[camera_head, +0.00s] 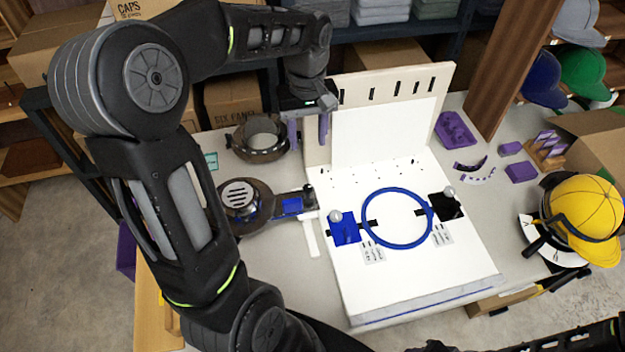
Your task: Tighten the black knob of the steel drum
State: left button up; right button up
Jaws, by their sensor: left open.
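My left gripper (308,128) hangs fingers down beside the left edge of the upright white board. Its two purple fingers are apart with nothing between them. Left of it stands a grey metal drum (262,131) in a dark brown round holder. Nearer, a round metal piece with a slotted top (238,193) sits on a brown base, with a blue patch (292,206) and a small dark fitting (310,192) to its right. The gripper is apart from all of these. I cannot tell which part is the black knob. My right gripper is out of view.
A white board (420,275) carries a blue ring (369,235) between a blue block (344,229) and a black block (446,207). A purple tray (455,129) and a yellow cap (588,207) are to the right. My left arm hides the table's left part.

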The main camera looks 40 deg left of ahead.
pick_arm(q)
jog(key=f, duration=0.1)
jog(key=b, duration=0.8)
send_over(308, 187)
notch_tip(308, 187, down, 8)
jog(key=shift+r, duration=0.15)
jog(key=shift+r, duration=0.1)
jog(key=shift+f, duration=3.95)
jog(key=shift+c, duration=0.3)
grip_shut()
